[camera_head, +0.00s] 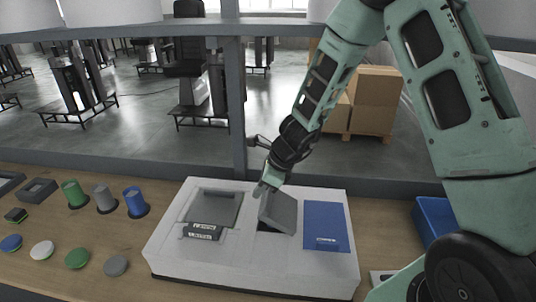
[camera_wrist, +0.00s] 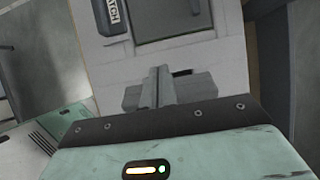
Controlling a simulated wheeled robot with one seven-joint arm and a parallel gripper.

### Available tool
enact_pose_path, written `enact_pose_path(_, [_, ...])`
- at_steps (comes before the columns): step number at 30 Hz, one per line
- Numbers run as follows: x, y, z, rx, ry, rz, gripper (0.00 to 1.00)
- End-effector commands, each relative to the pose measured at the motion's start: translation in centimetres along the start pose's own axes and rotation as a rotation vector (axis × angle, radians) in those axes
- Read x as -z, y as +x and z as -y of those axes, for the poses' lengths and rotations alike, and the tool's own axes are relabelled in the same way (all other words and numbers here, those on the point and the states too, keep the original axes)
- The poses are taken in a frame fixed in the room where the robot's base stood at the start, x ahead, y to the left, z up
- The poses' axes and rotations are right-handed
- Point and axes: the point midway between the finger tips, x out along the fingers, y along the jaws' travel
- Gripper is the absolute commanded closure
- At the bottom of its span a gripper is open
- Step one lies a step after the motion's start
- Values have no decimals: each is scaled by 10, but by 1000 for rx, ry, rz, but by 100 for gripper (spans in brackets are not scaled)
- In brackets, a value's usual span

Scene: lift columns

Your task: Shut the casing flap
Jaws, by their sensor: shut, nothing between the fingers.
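The white casing (camera_head: 165,247) lies on the wooden bench. A grey flap (camera_head: 280,213) stands tilted up over a dark opening in the casing's middle. My gripper (camera_head: 268,187) is shut and empty at the flap's upper left corner; I cannot tell whether it touches the flap. In the wrist view my shut fingers (camera_wrist: 158,85) point at the casing's pale top (camera_wrist: 100,75), with a dark slot just past them. The flap is not clearly seen in that view.
A blue bin (camera_head: 434,218) is at right. A grey post (camera_head: 237,110) rises behind.

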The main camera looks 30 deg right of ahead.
Motion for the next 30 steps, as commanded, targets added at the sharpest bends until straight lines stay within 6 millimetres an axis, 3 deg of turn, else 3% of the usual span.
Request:
enact_pose_path(1, [-4,-13,2,1,1,0,100])
enact_pose_path(5, [-9,-32,8,-1,-1,0,100])
enact_pose_path(12, [-46,-68,7,2,-10,2,100])
enact_pose_path(21, [-69,-95,7,0,-3,2,100])
enact_pose_path(23, [-62,-100,9,1,0,2,100])
enact_pose_path(30, [22,-146,14,1,7,43,100])
